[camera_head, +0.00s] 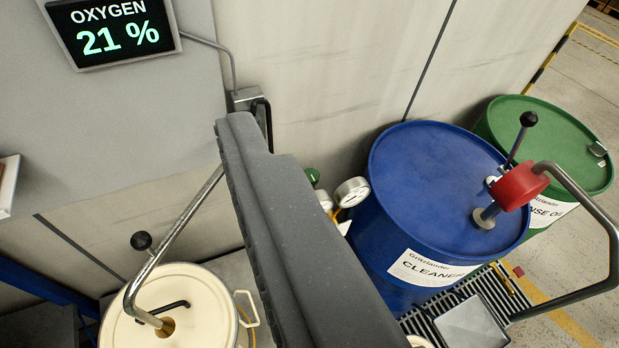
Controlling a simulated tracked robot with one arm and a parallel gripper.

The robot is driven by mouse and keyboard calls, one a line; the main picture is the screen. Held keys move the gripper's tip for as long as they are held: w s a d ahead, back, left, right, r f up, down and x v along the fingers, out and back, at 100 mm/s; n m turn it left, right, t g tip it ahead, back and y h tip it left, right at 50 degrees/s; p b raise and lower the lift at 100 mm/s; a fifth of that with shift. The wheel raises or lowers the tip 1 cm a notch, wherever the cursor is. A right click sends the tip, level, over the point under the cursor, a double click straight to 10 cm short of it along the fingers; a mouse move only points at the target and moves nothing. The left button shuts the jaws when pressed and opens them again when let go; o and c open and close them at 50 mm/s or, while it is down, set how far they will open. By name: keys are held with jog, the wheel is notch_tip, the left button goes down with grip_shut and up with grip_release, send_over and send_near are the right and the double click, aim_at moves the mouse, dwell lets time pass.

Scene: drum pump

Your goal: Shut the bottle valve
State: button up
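A small green knob (312,176), apparently the bottle valve's handwheel, shows just right of my gripper. Beside it are a round white-faced gauge (351,191) and a second gauge (325,200), partly covered. The bottle itself is hidden behind my gripper or out of sight. My gripper (245,128) is a long dark grey shape running from the bottom middle up to the left. It overlaps the view just left of the knob; I cannot tell whether they touch. I see no gap between two fingers, so its opening is unclear.
A blue drum (428,170) labelled CLEANER carries a red pump head (518,187) with a curved grey pipe. A green drum (550,135) stands behind it. A cream vessel (190,290) with a bent lever is lower left. A display (112,32) reads OXYGEN 21 %.

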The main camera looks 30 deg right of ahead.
jog(key=w+d+f+m+g+h+p, duration=0.1)
jog(key=w+d+f+g+p, duration=0.1)
jog(key=w+d+f, duration=0.4)
jog(key=w+d+f+m+g+h+p, duration=0.15)
jog(key=w+f, duration=0.25)
jog(key=w, duration=0.5)
jog(key=w+d+f+m+g+p, duration=0.25)
jog(key=w+d+f, duration=0.2)
jog(key=w, duration=0.25)
jog(key=w+d+f+m+g+p, duration=0.1)
jog(key=w+d+f+g, duration=0.1)
jog(key=f, duration=1)
jog(key=w+d+f+m+g+p, duration=0.1)
jog(key=w+d+f, duration=0.4)
jog(key=f, duration=0.7)
jog(key=w+d+f+m+g+p, duration=0.1)
jog(key=w+d+f, duration=0.3)
jog(key=f, duration=0.7)
jog(key=shift+w+d+f+g+p, duration=0.2)
jog(key=shift+d+f+g+p, duration=0.25)
jog(key=shift+g+p, duration=0.4)
jog(key=shift+r, duration=0.1)
jog(key=c, duration=1)
